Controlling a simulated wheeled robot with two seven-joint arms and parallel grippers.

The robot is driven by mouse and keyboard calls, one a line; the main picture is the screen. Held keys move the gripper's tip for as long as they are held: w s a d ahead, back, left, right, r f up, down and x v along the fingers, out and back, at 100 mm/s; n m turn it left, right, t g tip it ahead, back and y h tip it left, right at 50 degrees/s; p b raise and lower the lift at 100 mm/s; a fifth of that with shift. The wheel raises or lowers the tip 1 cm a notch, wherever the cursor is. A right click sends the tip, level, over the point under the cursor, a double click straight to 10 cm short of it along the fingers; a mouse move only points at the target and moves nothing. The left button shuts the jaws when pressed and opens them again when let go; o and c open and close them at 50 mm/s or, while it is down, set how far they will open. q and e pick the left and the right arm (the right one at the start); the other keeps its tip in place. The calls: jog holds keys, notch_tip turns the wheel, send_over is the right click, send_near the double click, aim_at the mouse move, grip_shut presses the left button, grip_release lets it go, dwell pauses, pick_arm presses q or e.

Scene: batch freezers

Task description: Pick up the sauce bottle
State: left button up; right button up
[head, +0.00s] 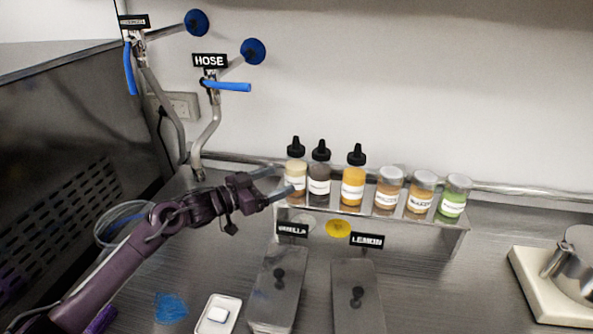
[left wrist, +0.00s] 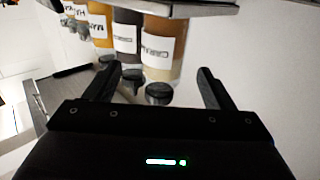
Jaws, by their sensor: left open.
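Three sauce bottles with black nozzle caps stand in a row on a metal shelf: a pale one with a brown base (head: 295,170) at the left end, a dark one (head: 319,175) beside it and a yellow one (head: 353,183). My left gripper (head: 284,183) is open at the left end of the row, level with the pale bottle. In the left wrist view the picture is upside down. There the pale bottle (left wrist: 162,55) and the dark bottle (left wrist: 127,35) show just beyond the open fingers (left wrist: 160,88). I cannot tell whether a finger touches the pale bottle. My right gripper is out of view.
Several lidded jars, one orange (head: 388,188) and one green (head: 453,200), share the metal shelf (head: 400,222). Below stand two lidded metal containers tagged VANILLA (head: 275,297) and LEMON (head: 357,300). Taps with blue handles (head: 228,87) rise behind my left arm. A scale-like device (head: 560,280) stands right.

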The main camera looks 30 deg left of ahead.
aim_at(287, 176)
pick_arm(q)
jog(key=x, duration=0.2)
jog(key=p+x, duration=0.1)
jog(key=x, duration=0.1)
jog(key=shift+w+a, duration=0.1)
jog(key=shift+a, duration=0.2)
jog(key=shift+w+d+f+p, duration=0.1)
jog(key=shift+w+d+p, duration=0.25)
jog(key=shift+w, duration=0.1)
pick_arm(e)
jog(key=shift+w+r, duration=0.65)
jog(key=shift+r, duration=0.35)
pick_arm(q)
jog(key=shift+c, duration=0.3)
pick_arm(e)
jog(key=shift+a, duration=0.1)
pick_arm(q)
jog(key=shift+a, duration=0.1)
jog(key=c, duration=1)
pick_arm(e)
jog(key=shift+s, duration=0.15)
